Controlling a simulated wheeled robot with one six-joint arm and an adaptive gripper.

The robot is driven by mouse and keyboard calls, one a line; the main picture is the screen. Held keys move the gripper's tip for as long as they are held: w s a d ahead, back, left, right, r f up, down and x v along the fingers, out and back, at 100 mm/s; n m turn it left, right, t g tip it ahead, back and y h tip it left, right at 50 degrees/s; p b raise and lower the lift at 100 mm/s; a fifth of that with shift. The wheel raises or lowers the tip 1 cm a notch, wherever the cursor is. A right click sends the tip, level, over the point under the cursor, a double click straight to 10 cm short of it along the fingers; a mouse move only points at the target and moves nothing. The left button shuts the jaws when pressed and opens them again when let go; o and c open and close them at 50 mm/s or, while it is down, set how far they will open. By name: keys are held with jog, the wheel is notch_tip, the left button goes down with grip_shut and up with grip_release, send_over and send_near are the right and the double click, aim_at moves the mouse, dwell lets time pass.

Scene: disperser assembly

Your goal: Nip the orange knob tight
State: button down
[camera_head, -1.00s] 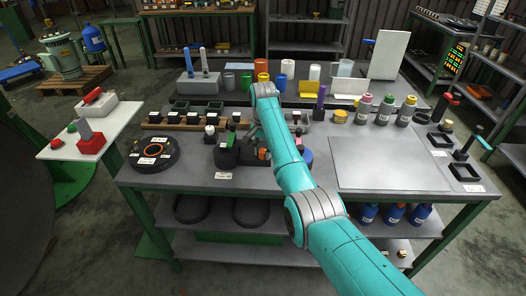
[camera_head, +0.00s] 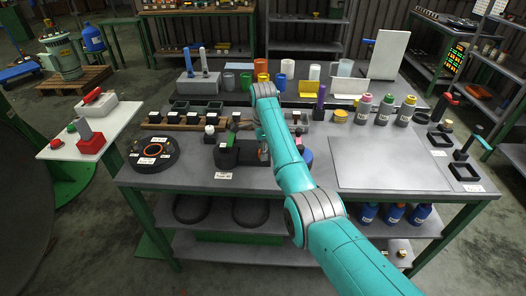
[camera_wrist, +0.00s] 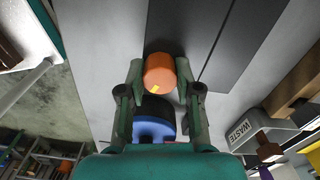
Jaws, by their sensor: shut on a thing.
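The orange knob (camera_wrist: 160,72) sits between the two fingertips of my gripper (camera_wrist: 160,76) in the wrist view, with a finger against each side. It has a small yellow mark near its lower edge. A black and blue round part (camera_wrist: 154,122) lies between the fingers, nearer the palm. In the head view my gripper (camera_head: 266,151) is beside the dark holder (camera_head: 229,156) with a white label on the bench. The knob is hardly visible there, hidden by the fingers and my arm.
A round dark fixture (camera_head: 153,158) with an orange ring stands left on the bench (camera_head: 190,177). A large grey plate (camera_head: 385,165) lies to the right. Cups and bottles stand behind. A bin marked WASTE (camera_wrist: 250,128) shows in the wrist view.

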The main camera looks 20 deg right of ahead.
jog(key=shift+m, duration=0.5)
jog(key=c, duration=0.8)
grip_release()
jog(key=shift+r, duration=0.1)
notch_tip(320, 180, up, 7)
jog(key=shift+r, duration=0.2)
